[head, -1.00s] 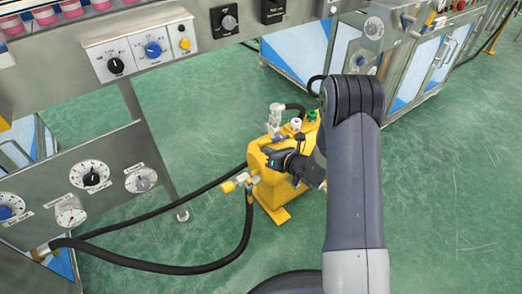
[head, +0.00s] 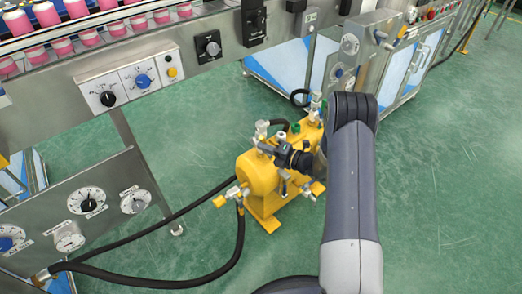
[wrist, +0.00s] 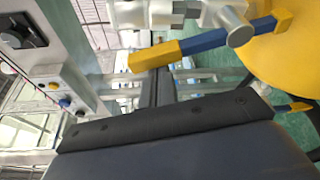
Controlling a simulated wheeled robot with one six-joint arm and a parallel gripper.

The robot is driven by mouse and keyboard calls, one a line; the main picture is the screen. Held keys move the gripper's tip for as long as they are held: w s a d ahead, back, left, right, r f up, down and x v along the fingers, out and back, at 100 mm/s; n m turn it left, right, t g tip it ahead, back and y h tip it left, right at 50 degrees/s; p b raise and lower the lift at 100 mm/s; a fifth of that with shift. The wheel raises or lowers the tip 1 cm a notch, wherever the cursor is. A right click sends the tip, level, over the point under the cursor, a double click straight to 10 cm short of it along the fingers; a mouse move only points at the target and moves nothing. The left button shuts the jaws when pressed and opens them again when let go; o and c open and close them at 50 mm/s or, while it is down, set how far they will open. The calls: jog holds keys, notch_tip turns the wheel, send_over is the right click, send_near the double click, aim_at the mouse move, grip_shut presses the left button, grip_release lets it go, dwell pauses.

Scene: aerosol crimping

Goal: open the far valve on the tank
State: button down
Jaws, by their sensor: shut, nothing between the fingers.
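The yellow tank (head: 259,205) stands on the green floor, and its side also fills the upper right of the wrist view (wrist: 290,60). One valve with a yellow handle (head: 220,201) is at the tank's left end; another yellow handle (head: 317,188) shows at its right. My gripper (head: 262,146) is shut and empty over the tank's top, pointing left. In the wrist view its dark fingers (wrist: 160,88) are just below a blue lever with a yellow end (wrist: 155,56), on a metal fitting. I cannot tell whether they touch, or which valve this is.
Black hoses (head: 150,275) run from the tank's left to a grey panel with dials (head: 95,205). Metal fittings (head: 262,131) rise from the tank's top. A machine with glass doors (head: 410,75) stands behind right. The floor at right is clear.

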jog(key=shift+w+d+r+m+y, duration=0.15)
jog(key=shift+w+d+r+m, duration=0.15)
jog(key=shift+d+m, duration=0.25)
jog(key=shift+w+d+r+m+y, duration=0.15)
jog(key=shift+w+d+m, duration=0.25)
jog(key=shift+d+m, duration=0.15)
